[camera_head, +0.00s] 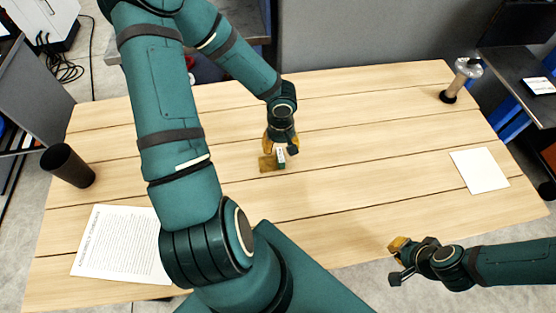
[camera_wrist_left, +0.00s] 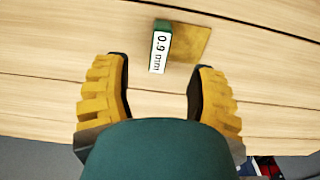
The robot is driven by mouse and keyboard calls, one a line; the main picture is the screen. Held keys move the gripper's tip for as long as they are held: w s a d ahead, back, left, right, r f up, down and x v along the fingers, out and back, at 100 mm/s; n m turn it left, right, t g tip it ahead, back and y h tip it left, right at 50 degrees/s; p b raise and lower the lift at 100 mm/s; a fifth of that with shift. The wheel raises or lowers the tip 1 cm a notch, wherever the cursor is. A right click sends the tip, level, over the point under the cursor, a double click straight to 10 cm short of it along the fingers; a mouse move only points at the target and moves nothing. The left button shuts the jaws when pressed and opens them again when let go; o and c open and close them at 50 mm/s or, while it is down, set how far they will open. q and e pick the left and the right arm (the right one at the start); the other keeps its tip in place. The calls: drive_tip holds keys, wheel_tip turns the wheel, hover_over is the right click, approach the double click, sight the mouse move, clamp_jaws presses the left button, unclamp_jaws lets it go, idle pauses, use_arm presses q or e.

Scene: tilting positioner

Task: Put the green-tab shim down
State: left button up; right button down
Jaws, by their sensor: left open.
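The green-tab shim is a thin brass plate (camera_wrist_left: 191,40) with a dark green tab (camera_wrist_left: 160,45) at one end. A white label on the tab reads "0.9 mm". In the head view the shim's brass plate (camera_head: 266,163) lies on the wooden table, just below my left gripper (camera_head: 277,152). My left gripper also shows in the left wrist view (camera_wrist_left: 159,90), with its yellow fingers wide apart. The tab lies beyond the fingertips, and nothing is between the fingers.
The wooden table (camera_head: 350,150) is largely clear around the shim. A dark cup (camera_head: 68,166) and a printed sheet (camera_head: 122,245) are at the left. A white sheet (camera_head: 479,170) and a metal-and-black tool (camera_head: 460,80) are at the right. My left arm hides part of the table.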

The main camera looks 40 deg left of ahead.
sight(280, 155)
use_arm(q)
drive_tip(key=shift+w+f, duration=0.1)
drive_tip(key=shift+f, duration=2.95)
clamp_jaws()
